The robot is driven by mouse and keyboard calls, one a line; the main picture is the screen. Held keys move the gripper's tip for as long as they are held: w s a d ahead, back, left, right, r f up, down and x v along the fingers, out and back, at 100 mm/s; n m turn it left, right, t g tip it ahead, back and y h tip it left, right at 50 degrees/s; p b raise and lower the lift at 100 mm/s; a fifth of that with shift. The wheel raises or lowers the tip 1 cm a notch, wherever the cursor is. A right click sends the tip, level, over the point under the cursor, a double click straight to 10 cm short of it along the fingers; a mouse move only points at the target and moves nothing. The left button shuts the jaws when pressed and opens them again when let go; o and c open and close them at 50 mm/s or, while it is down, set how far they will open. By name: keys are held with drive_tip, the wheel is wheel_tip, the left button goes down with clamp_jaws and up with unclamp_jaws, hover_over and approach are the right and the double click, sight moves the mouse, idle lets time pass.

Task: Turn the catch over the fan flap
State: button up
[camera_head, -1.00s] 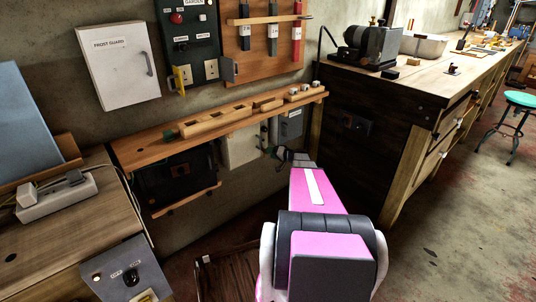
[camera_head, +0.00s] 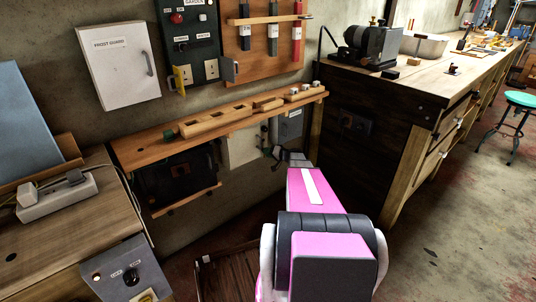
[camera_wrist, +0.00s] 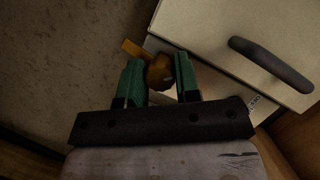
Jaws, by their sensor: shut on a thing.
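The catch (camera_wrist: 158,72) is an orange-brown rounded knob with a flat tab sticking out to the upper left in the wrist view. It sits by the edge of a cream panel, seemingly the fan flap (camera_wrist: 215,25), which has a dark bar handle (camera_wrist: 272,63). My gripper (camera_wrist: 160,78) has its green fingertips on either side of the knob, shut on it. The tab points away from the panel. In the head view my gripper (camera_head: 279,153) is under the wooden shelf, beside the cream panel (camera_head: 243,147). The catch is too small to make out there.
The wooden shelf (camera_head: 140,152) with blocks runs above my gripper. A grey box (camera_head: 291,124) hangs just behind it. The dark workbench side (camera_head: 365,160) stands to the right. A bench with a power strip (camera_head: 58,194) is at the left.

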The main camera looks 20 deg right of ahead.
drive_tip(key=m+y, duration=0.1)
drive_tip(key=m, duration=0.1)
drive_tip(key=shift+f+m+t, duration=0.1)
drive_tip(key=shift+m+t, duration=0.2)
drive_tip(key=shift+m, duration=0.1)
drive_tip(key=m+t+y, duration=0.1)
drive_tip(key=m, duration=0.3)
drive_tip(key=shift+y, duration=0.4)
drive_tip(key=m+t, duration=0.1)
drive_tip(key=m, duration=0.3)
drive_tip(key=shift+m+t, duration=0.3)
drive_tip(key=shift+t, duration=0.1)
drive_tip(key=shift+m+t, duration=0.7)
drive_tip(key=shift+m, duration=1.3)
drive_tip(key=o, duration=0.9)
drive_tip(key=shift+s, duration=0.1)
